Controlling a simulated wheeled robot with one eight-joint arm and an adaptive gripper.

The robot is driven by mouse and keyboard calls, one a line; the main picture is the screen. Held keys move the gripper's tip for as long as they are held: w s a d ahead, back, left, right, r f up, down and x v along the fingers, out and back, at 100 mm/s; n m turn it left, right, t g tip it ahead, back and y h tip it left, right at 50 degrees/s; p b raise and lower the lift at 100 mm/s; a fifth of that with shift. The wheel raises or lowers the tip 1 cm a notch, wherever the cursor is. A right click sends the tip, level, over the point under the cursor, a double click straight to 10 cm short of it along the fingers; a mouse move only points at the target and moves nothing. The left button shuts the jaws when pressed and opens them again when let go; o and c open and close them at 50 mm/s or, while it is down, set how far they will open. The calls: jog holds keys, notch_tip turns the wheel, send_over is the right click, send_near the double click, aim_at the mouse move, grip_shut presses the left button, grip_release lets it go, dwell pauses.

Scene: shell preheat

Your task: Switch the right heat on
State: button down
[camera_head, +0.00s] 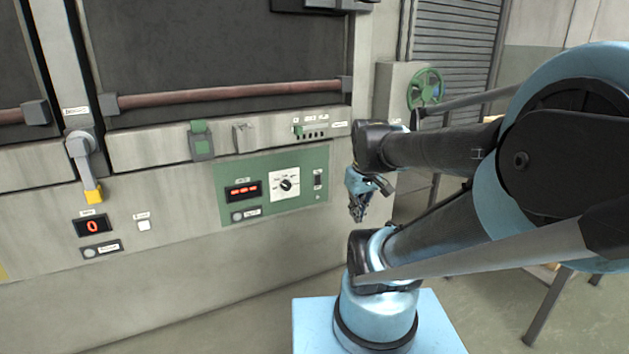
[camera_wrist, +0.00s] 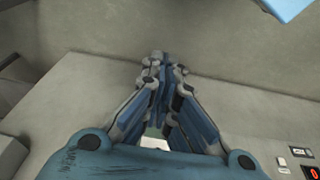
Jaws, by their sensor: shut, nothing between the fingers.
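A green control panel (camera_head: 262,205) sits on the furnace front in the head view. It carries a red-lit display (camera_head: 243,191), a white dial plate with a black knob (camera_head: 285,184) and a small dark switch (camera_head: 317,179) at its right end. The labels are too small to read, so I cannot tell which control is the right heat or whether it is on. My gripper (camera_head: 357,213) is just right of the panel, pointing down, apart from it. In the wrist view my gripper (camera_wrist: 160,58) has its fingers together and empty, against bare grey wall and floor.
Left of the panel are a yellow-tipped lever (camera_head: 86,165), a display reading 0 (camera_head: 92,226) and a white button (camera_head: 143,226). Above are a green latch (camera_head: 201,141) and a slider strip (camera_head: 312,134). A green handwheel (camera_head: 425,89) stands behind my arm.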

jog(key=w+a+r+n, duration=0.1)
jog(key=w+r+n, duration=0.2)
jog(key=w+n, duration=0.35)
jog(key=n+t+y, duration=0.1)
jog(key=n, duration=1.1)
send_near(318, 181)
jog(key=s+d+r, duration=0.2)
jog(key=s, duration=0.5)
jog(key=w+a+f, duration=0.1)
jog(key=w+f, duration=0.1)
jog(key=f, duration=0.1)
jog(key=w+f, duration=0.2)
jog(key=f, duration=0.1)
jog(key=w+a+f, duration=0.1)
jog(key=w+f, duration=0.1)
jog(key=f, duration=0.2)
jog(key=shift+a, duration=0.3)
jog(key=shift+w+a+f, duration=0.1)
jog(key=shift+w+a, duration=0.2)
jog(key=shift+w, duration=0.4)
